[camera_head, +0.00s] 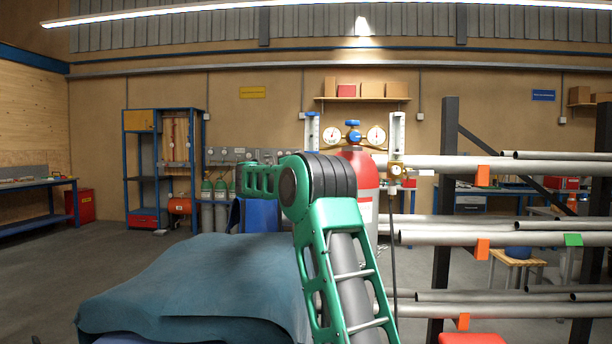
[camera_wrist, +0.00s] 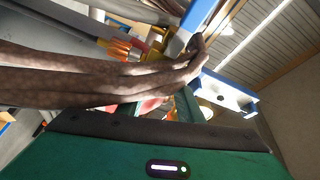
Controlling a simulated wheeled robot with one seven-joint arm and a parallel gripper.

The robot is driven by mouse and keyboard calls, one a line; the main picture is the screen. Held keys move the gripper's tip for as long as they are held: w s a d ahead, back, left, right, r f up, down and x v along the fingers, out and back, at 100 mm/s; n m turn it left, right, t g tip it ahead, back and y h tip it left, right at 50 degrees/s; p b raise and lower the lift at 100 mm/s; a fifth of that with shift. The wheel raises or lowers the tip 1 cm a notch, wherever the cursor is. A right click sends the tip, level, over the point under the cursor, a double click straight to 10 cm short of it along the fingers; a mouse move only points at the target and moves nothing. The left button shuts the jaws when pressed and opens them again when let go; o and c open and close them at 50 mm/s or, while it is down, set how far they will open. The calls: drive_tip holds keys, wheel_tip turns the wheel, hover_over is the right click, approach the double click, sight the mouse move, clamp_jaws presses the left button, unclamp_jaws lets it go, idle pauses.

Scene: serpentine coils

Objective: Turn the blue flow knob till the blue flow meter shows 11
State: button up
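In the head view, a flow meter with a blue back (camera_head: 312,130) stands left of the two round gauges, above my arm's elbow. Its reading is too small to make out. Its lower part, where a knob could sit, is hidden behind my arm. A second, pale flow meter (camera_head: 397,133) stands at the right on brass fittings. A blue knob (camera_head: 353,124) sits between the gauges. My gripper is hidden in the head view. In the wrist view, a dark, long shape crosses from the left in front of blue and white parts (camera_wrist: 225,90); the fingertips cannot be made out clearly.
A red-topped cylinder (camera_head: 362,170) stands behind my arm. A rack of grey pipes (camera_head: 470,163) with orange tags fills the right side. A blue-grey draped sheet (camera_head: 200,285) covers something low at the front left. The floor at far left is clear.

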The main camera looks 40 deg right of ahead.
drive_tip(key=v, duration=1)
drive_tip(key=shift+a, duration=0.4)
drive_tip(key=shift+f, duration=0.15)
drive_tip(key=s+a+f+n+g+y, duration=0.1)
drive_tip(key=s+a+f+n+y, duration=0.1)
drive_tip(key=s+f+n+y, duration=0.3)
drive_tip(key=s+a+f+n+y, duration=0.1)
drive_tip(key=s+a+f+n, duration=0.2)
drive_tip(key=s+f, duration=0.5)
drive_tip(key=s+a+f+n+g+y, duration=0.1)
drive_tip(key=s+a+f+n+y, duration=0.1)
drive_tip(key=s+f+n+y, duration=0.3)
drive_tip(key=s+a+f+n+g+y, duration=0.1)
drive_tip(key=s+a+f+n+y, duration=0.1)
drive_tip(key=s+a+f, duration=0.3)
drive_tip(key=s+a+f+n+g+y, duration=0.1)
drive_tip(key=s+a+f+n, duration=0.3)
drive_tip(key=s, duration=0.9)
drive_tip(key=s+a+f+n+g+y, duration=0.2)
drive_tip(key=s+a+f+n+y, duration=0.1)
drive_tip(key=s+a+f, duration=0.5)
drive_tip(key=s+a+y, duration=0.1)
drive_tip(key=a, duration=0.2)
drive_tip(key=shift+s+f, duration=0.1)
drive_tip(key=shift+f, duration=0.05)
